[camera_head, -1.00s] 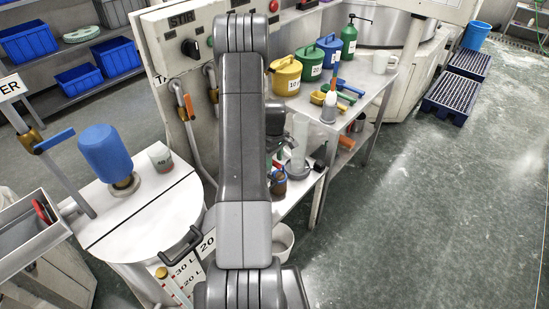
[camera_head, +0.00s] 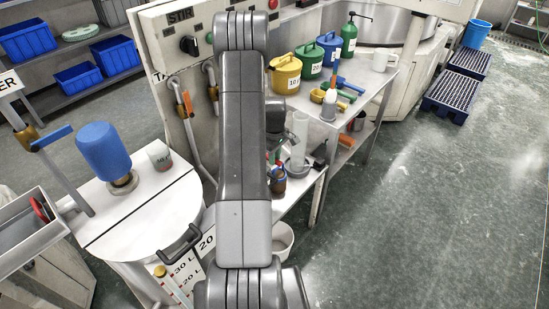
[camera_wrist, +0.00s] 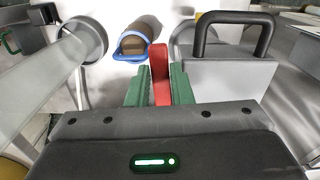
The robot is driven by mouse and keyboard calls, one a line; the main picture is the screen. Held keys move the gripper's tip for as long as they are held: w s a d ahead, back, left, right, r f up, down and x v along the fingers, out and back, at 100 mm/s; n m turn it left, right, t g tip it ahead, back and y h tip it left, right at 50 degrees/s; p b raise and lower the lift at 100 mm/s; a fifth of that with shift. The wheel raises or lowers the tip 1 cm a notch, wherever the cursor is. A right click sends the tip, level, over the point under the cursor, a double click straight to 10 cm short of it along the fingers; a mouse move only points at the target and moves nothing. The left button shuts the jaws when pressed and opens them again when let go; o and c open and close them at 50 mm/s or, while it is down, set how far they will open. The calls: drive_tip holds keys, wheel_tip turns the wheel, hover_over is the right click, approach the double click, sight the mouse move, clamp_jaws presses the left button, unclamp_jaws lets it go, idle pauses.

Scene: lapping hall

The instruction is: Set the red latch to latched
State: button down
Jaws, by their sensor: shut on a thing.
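The red latch (camera_wrist: 159,66) stands up as a narrow red lever in the middle of the wrist view. My gripper (camera_wrist: 160,86) has green fingers, one on each side of the lever, and is shut on it. The upper part of the lever sticks out beyond the fingertips. Its lower part and its mount are hidden by the fingers and the gripper body. In the head view my own arm covers most of the gripper and I cannot make out the latch clearly.
In the wrist view, a black handle (camera_wrist: 236,30) on a grey block stands close right, and a brown thing with a blue band (camera_wrist: 139,42) lies just beyond the latch. In the head view, a bench with a yellow can (camera_head: 285,76) stands right of my arm. Floor (camera_head: 430,210) at right is clear.

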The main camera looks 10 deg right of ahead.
drive_tip(key=w+n+b, duration=0.7)
drive_tip(key=n+b, duration=0.1)
drive_tip(key=n, duration=0.8)
drive_tip(key=shift+w+d+n, duration=0.2)
drive_tip(key=shift+d+n, duration=0.1)
drive_tip(key=shift+d, duration=0.15)
drive_tip(key=c, duration=1.3)
unclamp_jaws()
wheel_tip(320, 180, up, 14)
drive_tip(key=shift+f+b, duration=0.1)
drive_tip(key=shift+b, duration=0.55)
